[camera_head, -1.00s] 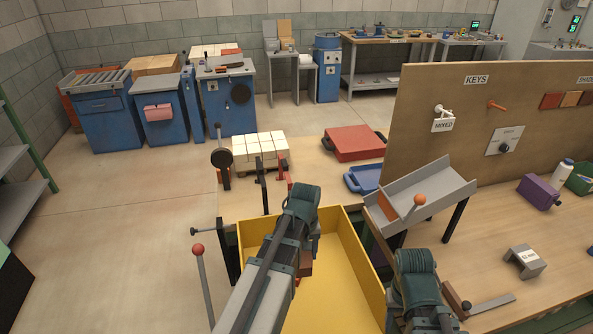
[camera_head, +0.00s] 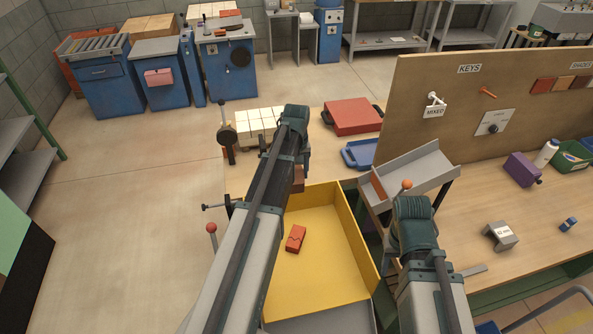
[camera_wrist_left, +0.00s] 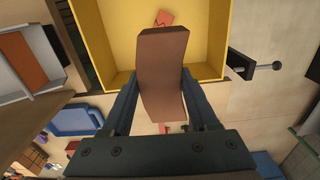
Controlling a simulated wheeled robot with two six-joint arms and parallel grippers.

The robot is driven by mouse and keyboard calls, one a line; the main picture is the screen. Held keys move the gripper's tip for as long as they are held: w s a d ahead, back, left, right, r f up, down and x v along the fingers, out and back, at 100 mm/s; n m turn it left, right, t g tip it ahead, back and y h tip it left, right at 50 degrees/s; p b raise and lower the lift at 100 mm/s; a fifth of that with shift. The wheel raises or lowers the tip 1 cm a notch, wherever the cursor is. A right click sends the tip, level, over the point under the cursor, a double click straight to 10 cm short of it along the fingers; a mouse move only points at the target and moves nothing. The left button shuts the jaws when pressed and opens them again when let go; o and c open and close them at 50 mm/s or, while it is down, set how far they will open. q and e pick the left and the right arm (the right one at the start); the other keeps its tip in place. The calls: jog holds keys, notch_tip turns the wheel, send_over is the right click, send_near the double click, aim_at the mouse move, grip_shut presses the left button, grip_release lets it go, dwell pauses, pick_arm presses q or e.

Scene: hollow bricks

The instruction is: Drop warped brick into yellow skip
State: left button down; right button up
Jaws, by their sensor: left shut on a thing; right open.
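My left gripper (camera_head: 297,168) is shut on a brown, curved brick (camera_wrist_left: 163,75), the warped brick. In the left wrist view it is held between both fingers, and it overlaps the near rim of the skip there. In the head view a small part of this brick (camera_head: 298,181) shows beside the wrist, by the far end of the yellow skip (camera_head: 355,236). Another red brick (camera_head: 295,238) lies on the skip floor; part of it also shows in the left wrist view (camera_wrist_left: 163,17). My right gripper (camera_head: 412,245) is open, its fingers mostly hidden by the wrist, right of the skip.
A grey chute (camera_head: 425,172) with a red brick (camera_head: 379,188) stands right of the skip. Beyond are pale blocks (camera_head: 255,124), a red case (camera_head: 352,116) and a blue case (camera_head: 359,153). A red-knobbed lever (camera_head: 211,229) is at the left. A grey block (camera_head: 500,235) lies on the right bench.

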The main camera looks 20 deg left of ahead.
aim_at(297, 171)
pick_arm(q)
notch_tip(297, 171, down, 6)
jog(key=b, duration=0.5)
jog(key=shift+b, duration=0.35)
jog(key=shift+r, duration=0.1)
jog(key=shift+c, duration=0.4)
grip_release()
notch_tip(297, 171, up, 14)
jog(key=p, duration=1.4)
